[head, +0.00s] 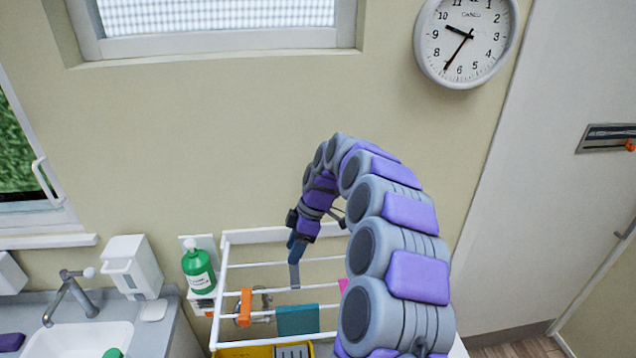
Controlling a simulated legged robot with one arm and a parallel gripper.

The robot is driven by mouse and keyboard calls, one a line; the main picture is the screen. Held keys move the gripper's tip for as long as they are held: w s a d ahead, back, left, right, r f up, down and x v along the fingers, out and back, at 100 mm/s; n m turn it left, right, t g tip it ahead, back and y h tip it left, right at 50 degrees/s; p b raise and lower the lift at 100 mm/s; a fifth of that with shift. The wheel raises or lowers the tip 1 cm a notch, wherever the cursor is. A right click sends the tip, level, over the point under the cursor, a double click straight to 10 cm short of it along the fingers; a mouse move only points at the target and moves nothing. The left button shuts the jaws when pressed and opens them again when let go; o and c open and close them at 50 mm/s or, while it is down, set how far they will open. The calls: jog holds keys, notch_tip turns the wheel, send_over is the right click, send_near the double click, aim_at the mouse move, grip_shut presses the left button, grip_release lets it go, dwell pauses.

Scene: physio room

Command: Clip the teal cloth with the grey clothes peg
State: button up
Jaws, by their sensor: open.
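The teal cloth (297,321) hangs over a front rail of the white drying rack (228,278), low in the head view. My gripper (295,268) points down over the rack, above and behind the cloth in the picture, apart from it. Its blue-grey end is narrow from this side, and I see nothing clearly held in it. It is open. I cannot make out the grey clothes peg for certain. Part of the rack's right side is hidden behind my arm.
An orange item (245,307) hangs left of the cloth, and a pink item (343,286) shows at its right beside my arm. A yellow tray (232,352) lies below, cut off by the frame. A green bottle (198,272) and sink (80,341) are left.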

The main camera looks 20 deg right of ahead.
jog(key=shift+w, duration=0.2)
jog(key=p+v, duration=0.4)
jog(key=v, duration=1.2)
jog(key=shift+w+d, duration=0.2)
jog(key=shift+w, duration=0.1)
